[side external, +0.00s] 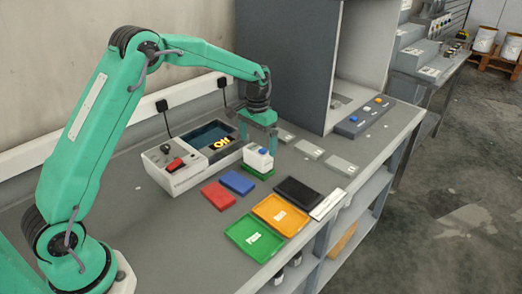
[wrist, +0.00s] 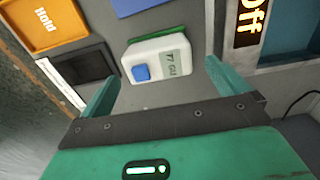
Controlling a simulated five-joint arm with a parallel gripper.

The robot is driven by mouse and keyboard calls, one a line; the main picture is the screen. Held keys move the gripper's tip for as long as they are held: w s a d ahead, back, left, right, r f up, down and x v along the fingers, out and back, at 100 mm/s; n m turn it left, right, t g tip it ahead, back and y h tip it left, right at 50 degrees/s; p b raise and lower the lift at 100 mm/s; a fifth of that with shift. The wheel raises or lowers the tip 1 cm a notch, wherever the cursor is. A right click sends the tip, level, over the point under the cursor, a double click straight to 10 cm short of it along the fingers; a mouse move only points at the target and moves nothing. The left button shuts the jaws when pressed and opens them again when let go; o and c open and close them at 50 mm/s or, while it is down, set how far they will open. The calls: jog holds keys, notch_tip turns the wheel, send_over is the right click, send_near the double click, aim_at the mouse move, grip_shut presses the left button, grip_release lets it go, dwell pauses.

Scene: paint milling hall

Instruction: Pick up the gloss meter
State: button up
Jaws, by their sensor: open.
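The gloss meter (side external: 258,160) is a small white block with a blue button on top and a green base. It stands on the grey bench below my gripper (side external: 258,132). In the wrist view the gloss meter (wrist: 178,63) shows a "77 GU" label and lies just ahead of the gap between the fingertips. My gripper (wrist: 162,78) is open, one finger on each side of that gap, and holds nothing.
A white instrument box (side external: 178,178) with an "Off" display stands behind left. A red plate (side external: 219,196) and blue plate (side external: 237,182) lie in front. Green (side external: 254,238), orange (side external: 281,214) and black (side external: 297,192) trays line the front edge. A grey booth (side external: 290,60) stands behind.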

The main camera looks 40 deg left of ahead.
aim_at(258, 149)
jog(key=shift+d+f, duration=0.15)
jog(key=shift+f, duration=2.7)
jog(key=c, duration=1.3)
jog(key=shift+r, duration=0.1)
jog(key=shift+r, duration=0.7)
jog(key=r, duration=0.3)
jog(key=shift+s+d+r, duration=0.1)
jog(key=shift+s+d, duration=0.1)
jog(key=shift+d, duration=0.2)
jog(key=s+d+r, duration=0.1)
jog(key=d+r, duration=0.1)
jog(key=d, duration=0.1)
jog(key=s+d+r, duration=0.2)
jog(key=d, duration=0.1)
jog(key=s+d+r, duration=0.2)
jog(key=d, duration=0.1)
jog(key=shift+d+r, duration=0.2)
jog(key=shift+d, duration=0.15)
